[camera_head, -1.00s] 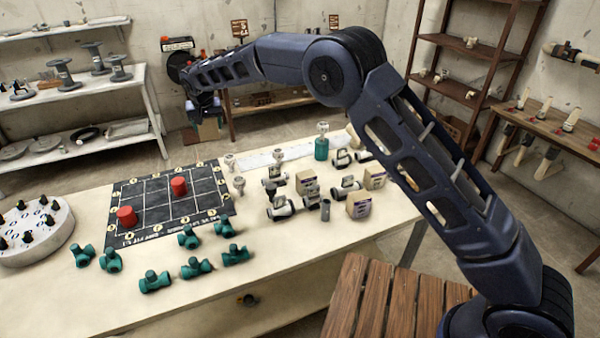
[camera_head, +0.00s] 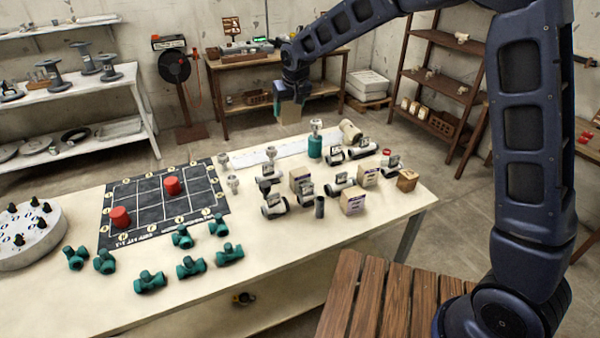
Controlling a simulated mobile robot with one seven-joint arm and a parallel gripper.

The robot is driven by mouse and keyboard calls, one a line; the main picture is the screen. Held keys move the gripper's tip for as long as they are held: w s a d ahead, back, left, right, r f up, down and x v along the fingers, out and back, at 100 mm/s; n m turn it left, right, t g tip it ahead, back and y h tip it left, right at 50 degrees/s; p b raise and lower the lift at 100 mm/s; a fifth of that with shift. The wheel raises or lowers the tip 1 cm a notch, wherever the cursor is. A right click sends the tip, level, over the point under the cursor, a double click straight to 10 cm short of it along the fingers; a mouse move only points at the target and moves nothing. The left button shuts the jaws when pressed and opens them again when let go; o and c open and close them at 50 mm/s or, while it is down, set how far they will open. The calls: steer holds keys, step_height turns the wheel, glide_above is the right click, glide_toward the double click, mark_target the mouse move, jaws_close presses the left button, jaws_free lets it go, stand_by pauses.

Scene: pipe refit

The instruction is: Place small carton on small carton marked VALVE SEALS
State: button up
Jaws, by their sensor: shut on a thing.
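My gripper (camera_head: 291,95) is shut on a small brown carton (camera_head: 288,113). It holds the carton in the air, beyond the far edge of the white table as seen in this view. Small cartons stand on the table: one at the left (camera_head: 300,180), one at the front (camera_head: 352,202), one behind it (camera_head: 367,175) and a browner one at the right (camera_head: 407,181). Some have printed labels, too small to read, so I cannot tell which is marked VALVE SEALS. The held carton is apart from all of them.
A black grid board (camera_head: 150,215) with red pieces and several teal fittings (camera_head: 190,267) lie to the left.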

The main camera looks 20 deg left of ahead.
mark_target(299, 111)
steer(key=d, duration=0.3)
steer(key=shift+s+d+r, duration=0.1)
steer(key=shift+d, duration=0.35)
steer(key=shift+d+f, duration=0.1)
steer(key=shift+f, duration=0.25)
step_height(299, 111, down, 19)
steer(key=shift+f, duration=0.15)
steer(key=shift+f, duration=0.15)
steer(key=o, duration=1.1)
steer(key=v, duration=1.2)
